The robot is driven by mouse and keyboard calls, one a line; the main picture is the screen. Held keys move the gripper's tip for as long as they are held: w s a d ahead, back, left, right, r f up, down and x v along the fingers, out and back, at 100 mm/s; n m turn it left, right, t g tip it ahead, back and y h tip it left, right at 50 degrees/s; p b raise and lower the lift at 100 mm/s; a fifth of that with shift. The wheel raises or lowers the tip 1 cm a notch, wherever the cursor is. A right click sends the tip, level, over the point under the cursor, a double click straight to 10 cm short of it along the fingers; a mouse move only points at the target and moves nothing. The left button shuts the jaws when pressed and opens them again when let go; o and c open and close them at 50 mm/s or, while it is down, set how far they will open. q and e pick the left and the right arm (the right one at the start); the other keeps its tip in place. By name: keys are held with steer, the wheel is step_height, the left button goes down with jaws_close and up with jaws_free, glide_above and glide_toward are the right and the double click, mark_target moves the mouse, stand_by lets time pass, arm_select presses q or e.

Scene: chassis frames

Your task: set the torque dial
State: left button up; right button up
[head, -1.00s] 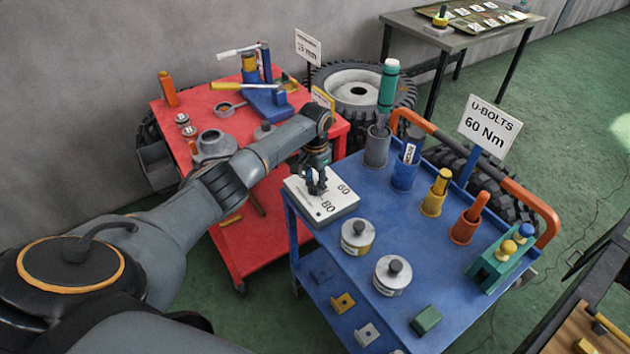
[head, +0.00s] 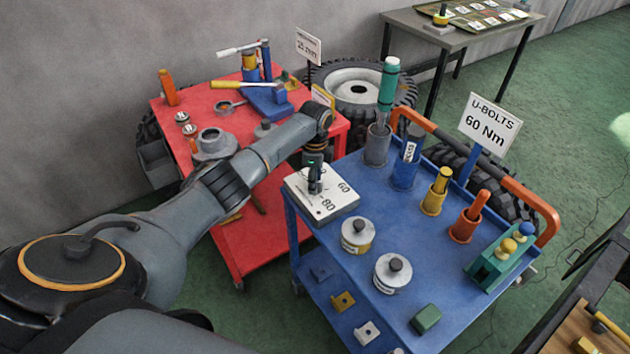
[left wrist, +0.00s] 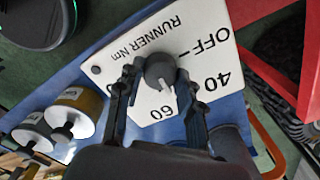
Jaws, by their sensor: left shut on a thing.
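In the left wrist view the plate (left wrist: 210,65) reads RUNNER Nm, OFF, 40 and 60. Its dark round knob (left wrist: 160,71) sits between the fingers of my left gripper (head: 315,190), which is shut on it from above. A small pale mark on the knob seems to face the 60, but it is too small to be sure. The 80 is hidden in the wrist view. My right gripper is not in view.
A sign (head: 491,124) on the blue cart (head: 400,225) reads U-BOLTS 60 Nm. Two capped cans (head: 357,235) stand near the dial, with cups holding tools behind. A red cart (head: 270,195) with tools stands at left. The blue cart's middle is clear.

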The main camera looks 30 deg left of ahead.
arm_select(q)
steer(key=m, duration=0.5)
steer(key=shift+b, duration=0.3)
steer(key=shift+m, duration=0.4)
steer(key=o, duration=1.2)
steer(key=shift+r, duration=0.1)
step_height(320, 180, up, 12)
steer(key=shift+f, duration=0.1)
